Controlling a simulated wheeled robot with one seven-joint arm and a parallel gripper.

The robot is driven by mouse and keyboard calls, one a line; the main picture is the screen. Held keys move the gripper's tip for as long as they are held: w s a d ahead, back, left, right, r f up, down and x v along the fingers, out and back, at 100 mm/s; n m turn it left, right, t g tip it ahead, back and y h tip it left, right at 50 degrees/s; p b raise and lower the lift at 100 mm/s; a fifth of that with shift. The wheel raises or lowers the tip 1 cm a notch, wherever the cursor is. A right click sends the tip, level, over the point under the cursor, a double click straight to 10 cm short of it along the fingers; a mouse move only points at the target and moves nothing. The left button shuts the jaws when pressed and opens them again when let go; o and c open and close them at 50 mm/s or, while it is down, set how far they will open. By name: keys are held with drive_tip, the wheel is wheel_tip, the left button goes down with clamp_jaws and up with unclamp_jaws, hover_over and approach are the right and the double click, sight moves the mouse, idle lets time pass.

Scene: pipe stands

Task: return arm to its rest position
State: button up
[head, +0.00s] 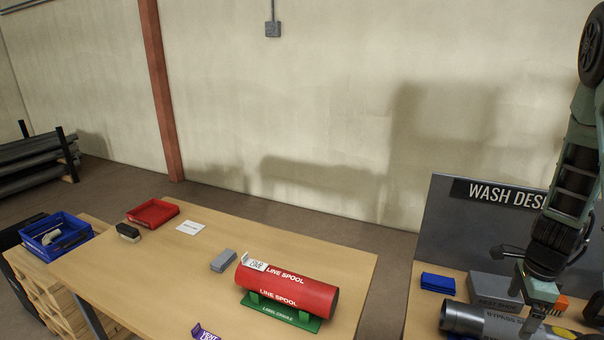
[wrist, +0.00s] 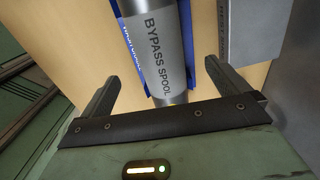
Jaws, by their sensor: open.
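My gripper (wrist: 163,82) is open, with its two dark fingers spread apart in the wrist view. The grey bypass spool (wrist: 162,50) shows between and beyond the fingers, with blue pieces along its sides. In the head view my arm reaches down at the right, with my gripper (head: 532,318) over the bypass spool (head: 476,319) on the wash desk. The jaws are not closed on it. I cannot tell how much gap there is between fingers and spool.
The wash desk's dark back panel (head: 455,208) stands behind my gripper. A grey block (head: 490,288), blue cloths (head: 438,283) and an orange brush (head: 562,304) lie close by. The left table (head: 215,270) holds a red line spool (head: 290,288) on a green cradle.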

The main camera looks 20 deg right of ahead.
drive_tip(key=w+a+n, duration=0.1)
drive_tip(key=w+a, duration=0.1)
drive_tip(key=a, duration=0.1)
drive_tip(key=w+a+r+n+b, duration=0.1)
drive_tip(key=w+a+n, duration=0.1)
drive_tip(key=a, duration=0.1)
drive_tip(key=w+a+r+n, duration=0.1)
drive_tip(key=w+a+n, duration=0.1)
drive_tip(key=a, duration=0.1)
drive_tip(key=shift+w+a+r+t+y, duration=0.2)
drive_tip(key=shift+r+t+y, duration=0.1)
drive_tip(key=shift+y, duration=0.1)
drive_tip(key=w+a+r+n+y+b, duration=0.1)
drive_tip(key=a+r+n, duration=0.1)
drive_tip(key=a+n, duration=0.5)
drive_tip(key=w+a+r+n+b, duration=0.1)
drive_tip(key=a+r+n+b, duration=0.15)
drive_tip(key=a, duration=0.85)
drive_tip(key=s+a+r+n+b, duration=0.1)
drive_tip(key=s+a+r+n, duration=0.1)
drive_tip(key=s+a+n, duration=0.6)
drive_tip(key=s+a+r+n+h+b, duration=0.1)
drive_tip(key=s+a+r+n, duration=0.1)
drive_tip(key=s+a+n, duration=0.6)
drive_tip(key=a+n, duration=0.2)
drive_tip(key=n, duration=0.1)
drive_tip(key=shift+s+a+r, duration=0.15)
drive_tip(key=shift+r, duration=0.2)
